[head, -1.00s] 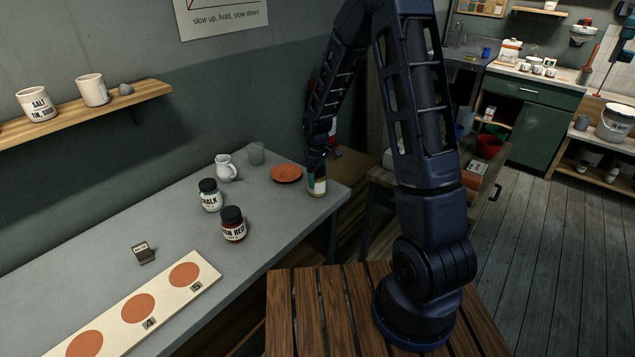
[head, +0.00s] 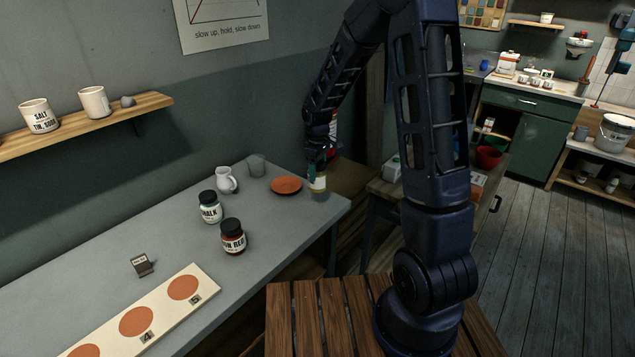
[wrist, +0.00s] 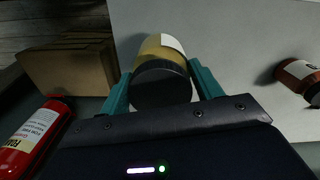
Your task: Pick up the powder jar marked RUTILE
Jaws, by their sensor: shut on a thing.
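A small jar (head: 317,183) with a yellowish body and a pale label is at the right end of the grey table. Its label cannot be read. My gripper (head: 317,168) is shut around its top. In the wrist view the teal fingers grip both sides of the dark lid, and the jar's yellow body (wrist: 152,47) with part of a white label shows beyond it. The jar appears upright and slightly above the table top. A jar marked CHALK (head: 209,207) and a dark red jar (head: 232,237), its label ending in RED, stand further left.
A board with orange discs (head: 207,288) lies at the front. A fire extinguisher (wrist: 35,135) and cardboard box (wrist: 70,68) are beyond the table's end.

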